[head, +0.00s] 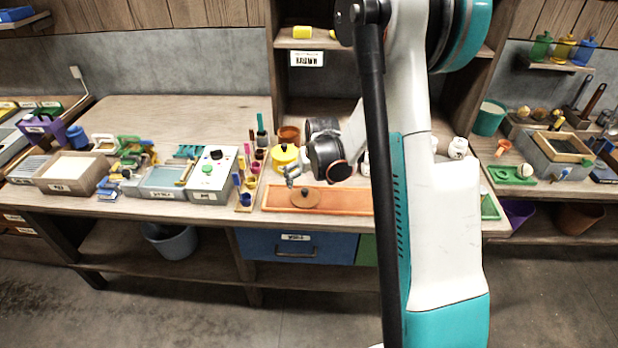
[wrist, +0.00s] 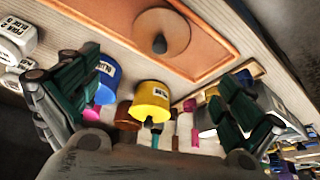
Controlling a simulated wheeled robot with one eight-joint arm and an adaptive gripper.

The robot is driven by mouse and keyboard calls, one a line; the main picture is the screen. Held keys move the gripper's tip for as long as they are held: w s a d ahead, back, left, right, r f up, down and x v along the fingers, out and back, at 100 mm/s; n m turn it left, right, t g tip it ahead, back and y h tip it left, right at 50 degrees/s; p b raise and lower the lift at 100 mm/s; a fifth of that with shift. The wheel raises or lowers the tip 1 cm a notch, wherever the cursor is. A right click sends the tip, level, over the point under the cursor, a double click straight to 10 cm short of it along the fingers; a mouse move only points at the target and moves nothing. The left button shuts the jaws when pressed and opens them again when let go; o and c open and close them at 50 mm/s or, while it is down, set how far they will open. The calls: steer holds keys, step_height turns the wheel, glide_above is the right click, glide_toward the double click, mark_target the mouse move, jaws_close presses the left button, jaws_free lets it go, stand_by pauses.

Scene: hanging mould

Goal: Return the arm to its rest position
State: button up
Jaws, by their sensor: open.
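My gripper (head: 293,178) is above the back left part of the orange tray (head: 345,202) on the bench. It also shows in the wrist view (wrist: 160,70), with its dark green fingers spread wide and nothing between them. My arm is bent and reaches over the bench, partly hiding the tray's right end. A round brown disc with a dark knob (head: 305,199) lies in the tray, just in front of the gripper and apart from it. The disc also shows in the wrist view (wrist: 170,32).
A yellow labelled pot (head: 284,158) stands right behind the gripper, with a brown pot (head: 289,134) farther back. A control box with a green button (head: 206,179) and a rack of coloured tools (head: 246,190) are to the left. A shelf (head: 310,43) hangs above.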

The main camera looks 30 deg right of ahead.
steer(key=s+a+r+n+t+b, duration=0.1)
steer(key=s+a+r, duration=0.4)
steer(key=a+r, duration=0.25)
steer(key=s+a+r+b, duration=0.1)
steer(key=s+a+r, duration=0.45)
steer(key=r, duration=0.35)
steer(key=s+a+r+t, duration=0.1)
steer(key=s+a, duration=0.1)
steer(key=s, duration=0.6)
steer(key=s+a+n+y+b, duration=0.1)
steer(key=s+a, duration=0.2)
steer(key=s, duration=0.5)
steer(key=shift+a+r+t+b, duration=0.25)
steer(key=shift+r+t+b, duration=0.05)
steer(key=shift+r+t, duration=0.1)
